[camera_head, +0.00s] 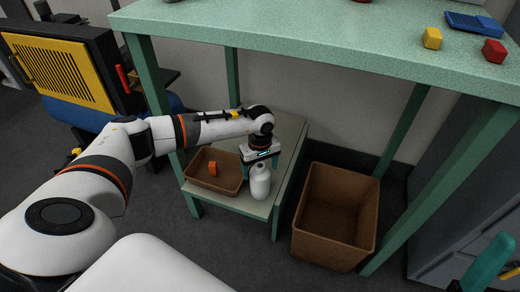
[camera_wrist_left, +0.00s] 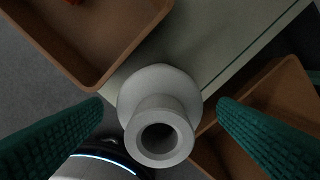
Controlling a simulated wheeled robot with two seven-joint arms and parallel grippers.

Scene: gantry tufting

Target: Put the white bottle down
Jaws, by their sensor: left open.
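The white bottle (camera_head: 260,182) stands upright on the low green shelf (camera_head: 243,203), near its front edge and just right of the small brown tray. My left gripper (camera_head: 262,163) is directly above and around the top of the bottle. In the left wrist view the bottle (camera_wrist_left: 158,115) is seen from above, with its open neck between the two green fingers. The fingers are apart, with a gap on each side of the bottle. My right gripper may be the green piece (camera_head: 490,262) at the lower right corner; its jaws cannot be made out.
The small brown tray (camera_head: 203,183) holds an orange block (camera_head: 212,168). A larger brown bin (camera_head: 333,215) stands on the floor to the right. The green table (camera_head: 330,40) overhangs the shelf, with a yellow block (camera_head: 432,38) and red block (camera_head: 494,50) on top.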

